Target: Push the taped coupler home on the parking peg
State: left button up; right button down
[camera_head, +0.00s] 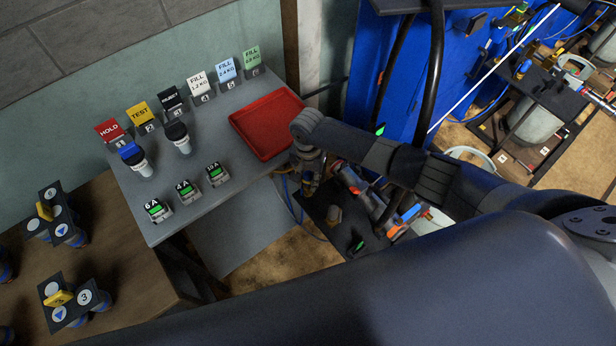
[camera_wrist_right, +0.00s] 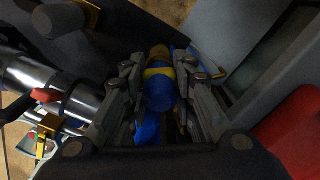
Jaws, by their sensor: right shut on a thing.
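My right gripper (camera_wrist_right: 158,75) is shut on the taped coupler (camera_wrist_right: 160,98), a blue cylinder with a yellow band and a brass-coloured far end. A blue hose (camera_wrist_right: 148,130) runs from its near side. In the head view my right gripper (camera_head: 308,178) points down just beyond the front right corner of the grey table, beside a dark stand. The coupler is mostly hidden there. I cannot make out the parking peg for certain, nor whether the coupler touches it. My left gripper is not in view.
A red tray (camera_head: 268,124) lies on the grey table (camera_head: 205,205), close to my right wrist. Signs, capped bottles and small green-display units stand on the table. The dark stand (camera_head: 322,212) holds several small parts. A blue cabinet (camera_head: 375,100) rises behind my arm.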

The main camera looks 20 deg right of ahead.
aim_at(308, 175)
jog(key=shift+r+p, duration=0.1)
jog(key=shift+p, duration=0.25)
jog(key=shift+f+b, duration=0.75)
jog(key=shift+f, duration=0.55)
jog(key=c, duration=1.2)
grip_release()
jog(key=shift+c, duration=0.2)
jog(key=shift+r, duration=0.15)
notch_tip(308, 175, up, 12)
jog(key=shift+f, duration=0.1)
